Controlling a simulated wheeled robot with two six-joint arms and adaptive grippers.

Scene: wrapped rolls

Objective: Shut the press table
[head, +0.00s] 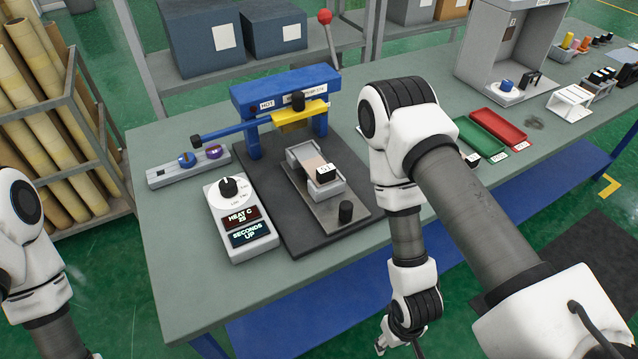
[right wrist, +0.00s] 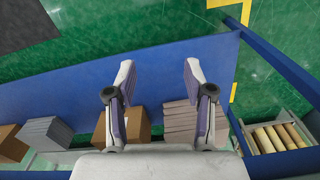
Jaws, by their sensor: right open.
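The press has a blue frame (head: 285,84) with a yellow ram part (head: 300,112) and a long blue lever. Its grey sliding table (head: 324,208) sits drawn out toward the front on a dark base plate (head: 270,190). The table carries a grey block-like fixture (head: 305,160) with a small black labelled piece (head: 325,173) on it. A black knob (head: 345,211) stands at the table's front end. My right gripper (head: 398,343) hangs beyond the bench's front edge, away from the press; in the right wrist view it is open and empty (right wrist: 158,70). My left gripper is out of frame.
A control box (head: 240,225) with a dial stands left of the press. Green (head: 480,137) and red (head: 498,128) trays lie to the right, behind my right arm. A blue lower shelf (right wrist: 155,85) lies below the bench, with boxes beyond.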

